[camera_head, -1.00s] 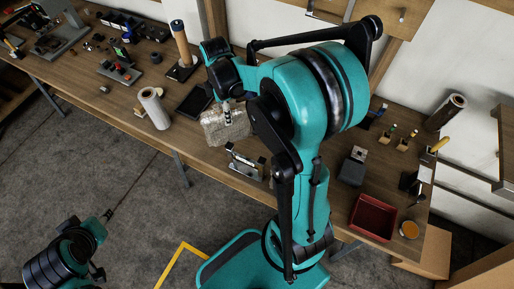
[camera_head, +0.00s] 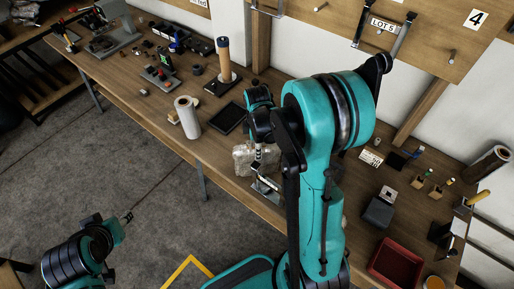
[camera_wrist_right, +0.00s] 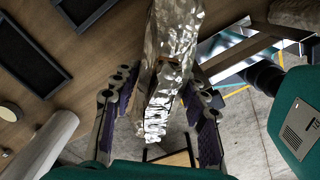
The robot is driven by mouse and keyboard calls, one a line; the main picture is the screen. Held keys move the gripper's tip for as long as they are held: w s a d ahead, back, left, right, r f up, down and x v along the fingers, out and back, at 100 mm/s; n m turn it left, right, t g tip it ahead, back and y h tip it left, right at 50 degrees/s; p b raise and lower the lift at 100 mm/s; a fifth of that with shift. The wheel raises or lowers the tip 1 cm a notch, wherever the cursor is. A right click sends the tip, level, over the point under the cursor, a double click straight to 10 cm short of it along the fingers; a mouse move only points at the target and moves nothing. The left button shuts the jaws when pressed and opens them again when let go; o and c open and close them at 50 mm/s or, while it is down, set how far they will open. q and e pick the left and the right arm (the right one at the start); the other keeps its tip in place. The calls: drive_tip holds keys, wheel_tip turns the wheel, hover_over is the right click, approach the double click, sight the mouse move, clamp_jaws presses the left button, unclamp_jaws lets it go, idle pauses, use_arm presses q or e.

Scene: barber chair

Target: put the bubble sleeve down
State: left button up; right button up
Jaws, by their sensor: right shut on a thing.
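The bubble sleeve (camera_head: 243,161) is a clear, shiny, crinkled packet near the table's front edge in the head view. My right gripper (camera_head: 257,163) is shut on it. In the right wrist view the sleeve (camera_wrist_right: 172,45) runs from between the fingers of the right gripper (camera_wrist_right: 158,105) up to the top of the picture. I cannot tell whether it touches the table. My left gripper (camera_head: 128,217) is over the floor at lower left, apart from the table, its fingers too small to read.
On the wooden table (camera_head: 145,105), a white roll (camera_head: 187,117) and black tray (camera_head: 228,118) stand left of the sleeve. A metal fixture (camera_head: 267,188) is close in front of it. A grey box (camera_head: 379,212) and red bin (camera_head: 396,263) stand to the right.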

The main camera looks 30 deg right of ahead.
drive_tip(key=shift+f, duration=0.25)
drive_tip(key=o, duration=0.7)
drive_tip(key=shift+r, duration=0.1)
